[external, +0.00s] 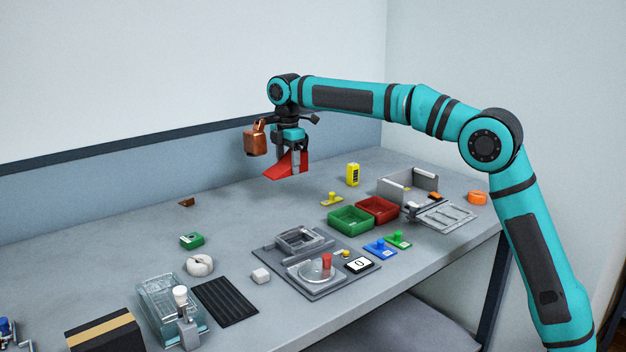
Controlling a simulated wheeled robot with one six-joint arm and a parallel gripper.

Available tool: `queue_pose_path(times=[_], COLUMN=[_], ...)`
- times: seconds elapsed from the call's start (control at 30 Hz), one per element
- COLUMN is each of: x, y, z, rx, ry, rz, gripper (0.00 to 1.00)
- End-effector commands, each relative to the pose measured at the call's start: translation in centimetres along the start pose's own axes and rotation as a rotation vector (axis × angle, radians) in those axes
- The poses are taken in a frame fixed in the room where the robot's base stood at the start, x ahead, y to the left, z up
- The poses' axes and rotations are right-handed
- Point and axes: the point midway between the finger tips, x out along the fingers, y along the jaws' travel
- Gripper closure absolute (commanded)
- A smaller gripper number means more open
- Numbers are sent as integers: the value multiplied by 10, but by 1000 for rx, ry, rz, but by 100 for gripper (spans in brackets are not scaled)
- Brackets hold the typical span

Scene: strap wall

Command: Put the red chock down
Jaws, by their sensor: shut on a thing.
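The red chock (283,168) is a wedge shape held by my gripper (292,170). My gripper points down and is shut on the chock. It hangs in the air above the back part of the grey table (225,215), clear of the surface. Part of the chock is hidden by the fingers.
A copper padlock-like thing (256,143) shows beside my gripper. Bare table lies at the back left.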

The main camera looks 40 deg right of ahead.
Motion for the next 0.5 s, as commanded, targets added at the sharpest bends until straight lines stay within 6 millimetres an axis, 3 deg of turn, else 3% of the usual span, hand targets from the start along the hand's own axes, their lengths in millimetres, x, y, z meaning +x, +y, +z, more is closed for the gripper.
queue_pose_path(times=[0.17,0.5], x=[3,54], y=[-6,-6], z=[-18,-19], rx=[0,0], ry=[0,0], rz=[0,-1], gripper=[76,76])
